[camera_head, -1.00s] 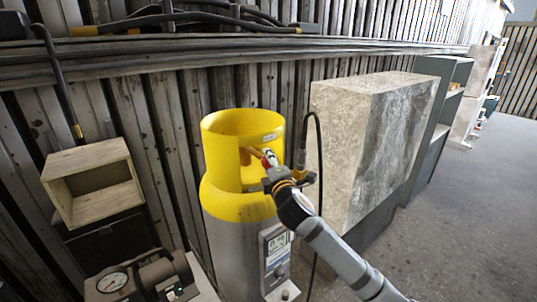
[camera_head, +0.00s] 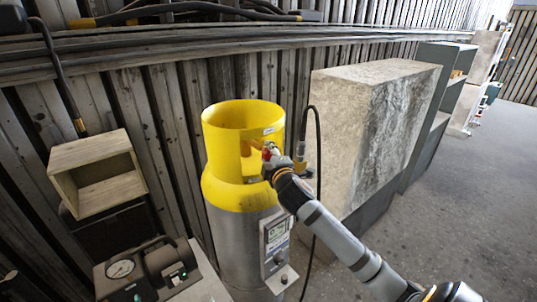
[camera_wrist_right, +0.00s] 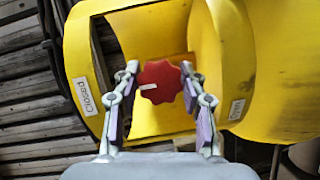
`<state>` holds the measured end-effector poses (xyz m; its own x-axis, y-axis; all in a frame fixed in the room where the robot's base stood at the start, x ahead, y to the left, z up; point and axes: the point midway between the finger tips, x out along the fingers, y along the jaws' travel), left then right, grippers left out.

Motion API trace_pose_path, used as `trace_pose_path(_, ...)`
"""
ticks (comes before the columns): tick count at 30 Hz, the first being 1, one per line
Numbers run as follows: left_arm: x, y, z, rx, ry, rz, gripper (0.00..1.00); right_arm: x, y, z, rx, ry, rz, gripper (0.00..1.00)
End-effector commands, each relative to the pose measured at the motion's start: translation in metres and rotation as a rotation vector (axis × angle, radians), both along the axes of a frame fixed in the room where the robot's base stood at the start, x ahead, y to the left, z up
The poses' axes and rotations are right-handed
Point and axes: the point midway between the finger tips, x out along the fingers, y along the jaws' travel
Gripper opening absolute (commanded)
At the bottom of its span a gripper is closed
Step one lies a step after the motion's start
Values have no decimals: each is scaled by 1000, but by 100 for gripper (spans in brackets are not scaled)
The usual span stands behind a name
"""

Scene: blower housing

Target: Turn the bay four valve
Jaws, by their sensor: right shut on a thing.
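A gas cylinder has a yellow collar (camera_head: 225,190) on a grey metal body (camera_head: 240,245). A red lobed valve knob (camera_wrist_right: 160,82) with a white line sits inside the collar opening; the line points left in the wrist view. My right gripper (camera_head: 268,158) reaches through the collar opening from the right. In the wrist view its two fingers (camera_wrist_right: 161,84) are shut on the red knob, one on each side. A "Closed" label (camera_wrist_right: 83,97) is on the left edge of the opening; a label (camera_wrist_right: 237,109) on the right is too tilted to read. My left gripper is not in view.
A display panel (camera_head: 276,240) is on the cylinder's front. A black hose (camera_head: 318,150) hangs on its right, beside a large concrete block (camera_head: 350,130). A wooden box (camera_head: 98,175) and a gauge unit (camera_head: 120,269) are at left. Floor at right (camera_head: 470,200) is clear.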

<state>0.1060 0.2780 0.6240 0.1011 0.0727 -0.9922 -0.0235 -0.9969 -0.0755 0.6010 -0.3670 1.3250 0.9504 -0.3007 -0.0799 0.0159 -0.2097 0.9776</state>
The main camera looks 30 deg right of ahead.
Motion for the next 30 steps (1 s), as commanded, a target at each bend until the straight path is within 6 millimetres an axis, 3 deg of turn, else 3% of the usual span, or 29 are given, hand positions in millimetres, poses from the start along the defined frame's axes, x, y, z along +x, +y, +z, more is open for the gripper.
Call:
trace_pose_path(1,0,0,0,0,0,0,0,0,0,0,2,-1,0,10)
trace_pose_path(2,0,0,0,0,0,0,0,0,0,0,2,-1,0,43)
trace_pose_path(7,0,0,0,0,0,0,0,0,0,0,1,0,0,66)
trace_pose_path(17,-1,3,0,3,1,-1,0,-2,1,0,-2,2,0,66)
trace_pose_path(25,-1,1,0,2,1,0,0,-47,16,3,-9,4,4,66)
trace_pose_path(30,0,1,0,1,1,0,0,-65,20,5,-6,3,1,66)
